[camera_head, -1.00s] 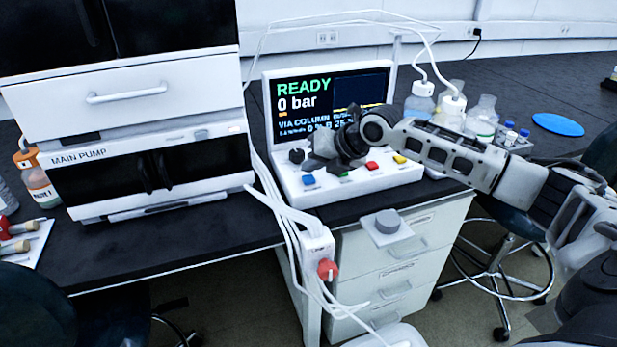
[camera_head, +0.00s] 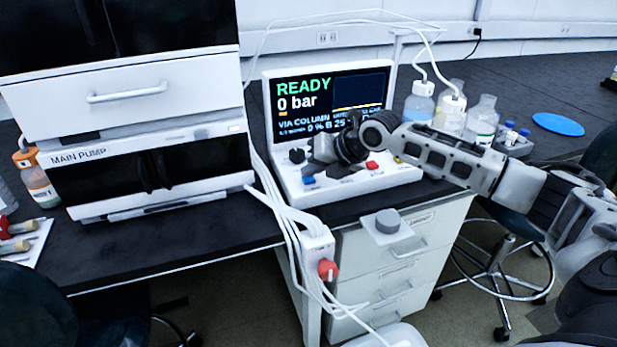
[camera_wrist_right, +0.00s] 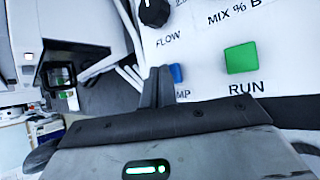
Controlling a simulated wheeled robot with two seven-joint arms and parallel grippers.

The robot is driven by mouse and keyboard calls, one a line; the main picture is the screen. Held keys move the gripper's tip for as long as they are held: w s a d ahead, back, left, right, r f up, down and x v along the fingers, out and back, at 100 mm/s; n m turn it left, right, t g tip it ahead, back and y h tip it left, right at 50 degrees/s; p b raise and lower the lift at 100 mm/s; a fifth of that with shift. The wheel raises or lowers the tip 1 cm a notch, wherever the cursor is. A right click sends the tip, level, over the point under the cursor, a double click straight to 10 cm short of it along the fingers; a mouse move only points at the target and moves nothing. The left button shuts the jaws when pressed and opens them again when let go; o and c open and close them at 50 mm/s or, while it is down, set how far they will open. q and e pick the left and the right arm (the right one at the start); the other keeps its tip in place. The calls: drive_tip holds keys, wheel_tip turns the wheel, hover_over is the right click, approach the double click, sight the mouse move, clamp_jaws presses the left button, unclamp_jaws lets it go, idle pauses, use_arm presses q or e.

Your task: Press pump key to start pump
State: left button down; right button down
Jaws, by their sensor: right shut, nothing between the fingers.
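The white control console (camera_head: 405,178) stands on the bench, its screen (camera_head: 300,95) reading "READY" and "0 bar". The blue pump key (camera_head: 308,181) is at the front left of its panel. In the right wrist view the blue key (camera_wrist_right: 177,73) is partly hidden by my fingers, its label showing only "MP". My right gripper (camera_head: 313,169) is shut and empty, its fingertips close to the blue key. I cannot tell whether they touch it. The right wrist view shows the shut fingertips (camera_wrist_right: 160,72) just left of the key. My left gripper is not in view.
The green RUN key (camera_wrist_right: 241,58) lies right of the blue key, and a black FLOW knob (camera_wrist_right: 153,12) lies above. A red key (camera_head: 372,165) is further right. White tubes (camera_head: 283,210) run down left of the console. Bottles (camera_head: 482,117) stand behind it.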

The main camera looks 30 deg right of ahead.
sight(313, 180)
drive_tip(key=shift+f, duration=0.3)
idle(0.5)
drive_tip(key=shift+r+p, duration=0.9)
drive_tip(key=shift+r, duration=0.05)
drive_tip(key=shift+r, duration=0.1)
wheel_tip(313, 180, up, 5)
drive_tip(key=p, duration=0.4)
drive_tip(key=shift+p, duration=0.4)
